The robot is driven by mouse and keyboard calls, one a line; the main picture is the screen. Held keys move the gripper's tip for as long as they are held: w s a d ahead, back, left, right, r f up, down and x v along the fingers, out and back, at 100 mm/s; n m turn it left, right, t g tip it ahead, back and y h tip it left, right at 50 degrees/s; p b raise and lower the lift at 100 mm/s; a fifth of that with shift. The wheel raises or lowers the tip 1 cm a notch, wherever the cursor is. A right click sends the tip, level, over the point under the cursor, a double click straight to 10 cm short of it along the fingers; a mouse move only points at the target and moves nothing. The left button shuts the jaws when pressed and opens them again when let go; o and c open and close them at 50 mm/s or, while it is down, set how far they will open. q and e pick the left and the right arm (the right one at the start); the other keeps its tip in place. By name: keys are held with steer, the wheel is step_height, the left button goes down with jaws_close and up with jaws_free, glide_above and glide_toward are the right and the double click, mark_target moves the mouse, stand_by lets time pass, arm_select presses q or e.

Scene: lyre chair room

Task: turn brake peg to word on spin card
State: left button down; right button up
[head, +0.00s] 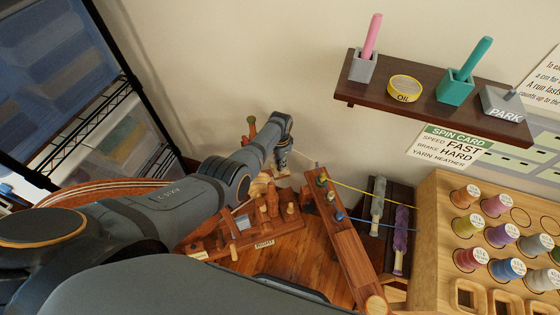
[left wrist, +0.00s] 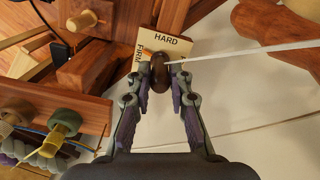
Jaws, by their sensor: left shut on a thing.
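The spin card (head: 455,143) on the wall reads SPEED FAST, BRAKE HARD, YARN HEATHER. In the left wrist view, the brake peg (left wrist: 160,72) is a dark brown knob in front of a cream dial plate (left wrist: 178,46). The plate shows the words HARD at the top and FIRM at the left; a small orange mark lies between the peg and FIRM. My left gripper (left wrist: 160,82) is shut on the peg, one finger on each side. In the head view, my left gripper (head: 282,165) reaches down by the wooden spinning wheel frame, and the peg cannot be made out. My right gripper is out of view.
A white cord (left wrist: 245,49) runs right from near the peg. A wooden beam (head: 345,235) with knobs and yellow and blue strands stands right of the gripper. A shelf (head: 440,112) holds pots and an oil tin. A spool rack (head: 440,220) stands at right.

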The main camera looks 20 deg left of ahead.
arm_select(q)
steer(key=shift+m, duration=1.1)
steer(key=c, duration=1.2)
jaws_free()
step_height(320, 180, up, 12)
